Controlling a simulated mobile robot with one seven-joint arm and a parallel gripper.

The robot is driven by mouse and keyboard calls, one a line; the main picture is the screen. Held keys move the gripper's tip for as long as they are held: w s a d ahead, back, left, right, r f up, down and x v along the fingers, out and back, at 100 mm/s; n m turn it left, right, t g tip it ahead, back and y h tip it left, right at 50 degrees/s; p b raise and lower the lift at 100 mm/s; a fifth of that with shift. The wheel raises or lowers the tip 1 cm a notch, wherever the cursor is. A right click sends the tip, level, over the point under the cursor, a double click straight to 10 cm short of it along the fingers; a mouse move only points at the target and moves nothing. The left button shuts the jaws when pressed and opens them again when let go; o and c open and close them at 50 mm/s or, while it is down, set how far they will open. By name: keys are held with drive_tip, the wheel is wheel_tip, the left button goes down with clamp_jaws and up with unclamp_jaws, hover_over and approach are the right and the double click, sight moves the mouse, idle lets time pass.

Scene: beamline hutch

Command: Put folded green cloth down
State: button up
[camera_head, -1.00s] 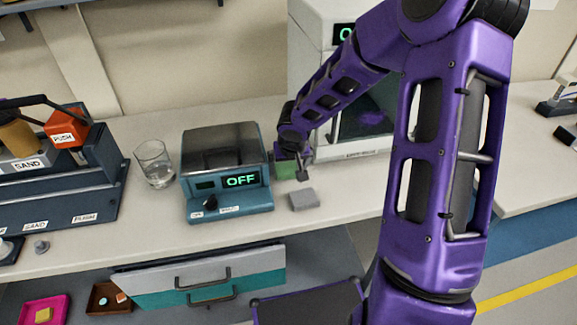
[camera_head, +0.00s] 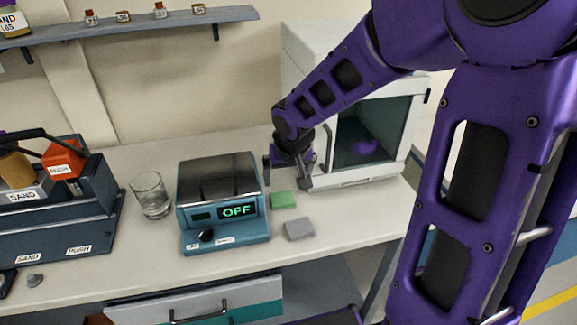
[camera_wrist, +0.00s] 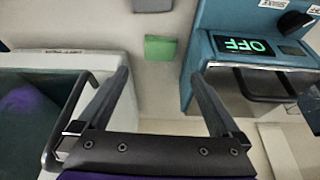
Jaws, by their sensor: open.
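The folded green cloth (camera_head: 283,200) lies flat on the bench, just right of the blue device with the OFF display. In the wrist view the green cloth (camera_wrist: 160,48) sits ahead of the fingertips, in line with the gap between them. My gripper (camera_head: 287,178) is above and behind the cloth, apart from it. Its two fingers in the wrist view (camera_wrist: 160,80) are spread wide with nothing between them.
The blue OFF device (camera_head: 222,205) stands close left of the cloth. A grey block (camera_head: 299,229) lies in front of it. A white cabinet with a dark window (camera_head: 372,135) stands behind right. A clear glass (camera_head: 151,195) is farther left. Bench front right is clear.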

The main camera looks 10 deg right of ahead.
drive_tip(key=shift+v, duration=2.15)
